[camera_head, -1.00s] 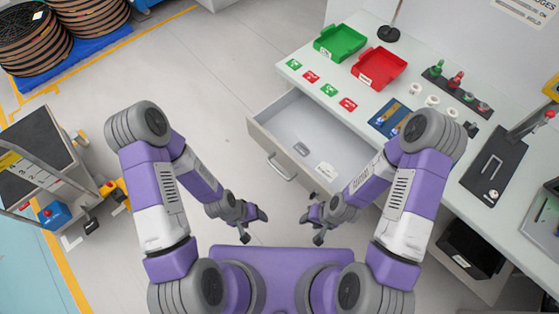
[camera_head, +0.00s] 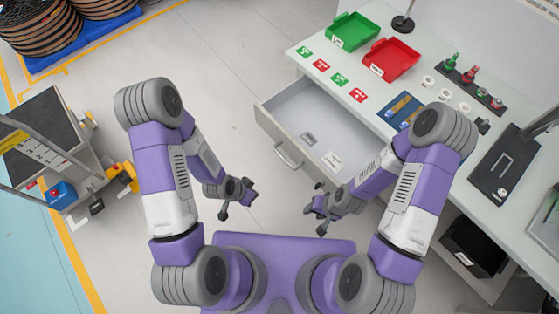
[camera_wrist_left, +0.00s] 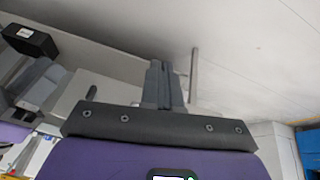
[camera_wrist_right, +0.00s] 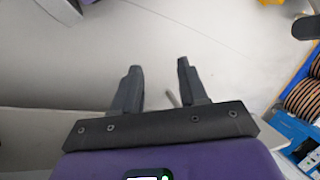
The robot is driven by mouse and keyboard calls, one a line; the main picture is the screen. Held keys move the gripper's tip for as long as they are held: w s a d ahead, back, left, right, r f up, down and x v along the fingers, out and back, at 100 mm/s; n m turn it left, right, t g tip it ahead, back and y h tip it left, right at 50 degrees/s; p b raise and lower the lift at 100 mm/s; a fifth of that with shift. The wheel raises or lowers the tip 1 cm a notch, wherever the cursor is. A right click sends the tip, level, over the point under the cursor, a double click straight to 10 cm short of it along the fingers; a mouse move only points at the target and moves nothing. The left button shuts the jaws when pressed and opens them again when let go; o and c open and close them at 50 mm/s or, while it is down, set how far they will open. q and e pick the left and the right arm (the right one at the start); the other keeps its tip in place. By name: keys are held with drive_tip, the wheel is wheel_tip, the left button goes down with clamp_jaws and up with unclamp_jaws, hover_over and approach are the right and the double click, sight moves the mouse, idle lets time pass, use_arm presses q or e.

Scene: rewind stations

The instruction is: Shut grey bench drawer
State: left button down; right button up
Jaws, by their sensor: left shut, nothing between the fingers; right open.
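The grey bench drawer (camera_head: 325,132) stands pulled out from the bench in the head view, its front facing lower left with a bar handle (camera_head: 288,154).
The bench top (camera_head: 440,85) carries a green bin (camera_head: 352,32), a red bin (camera_head: 389,60) and several small cards. A cart (camera_head: 55,150) stands at the left. Cable reels (camera_head: 35,25) are at the far left. The floor (camera_head: 205,75) left of the drawer is clear.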

use_arm(q)
drive_tip(key=w+r+m+t+h+b, duration=0.1)
drive_tip(key=w+r+m+t, duration=0.15)
drive_tip(key=m, duration=0.75)
drive_tip(key=w+r+m+t+h+b, duration=0.1)
drive_tip(key=w+r+m, duration=0.25)
drive_tip(key=m, duration=0.65)
drive_tip(key=d+r+b+x, duration=0.1)
drive_tip(key=b+x, duration=0.9)
drive_tip(key=x, duration=0.3)
drive_tip(key=shift+w+d+r+b, duration=0.25)
drive_tip(key=shift+w+d+b, duration=0.05)
drive_tip(key=shift+d, duration=0.1)
drive_tip(key=shift+g, duration=0.25)
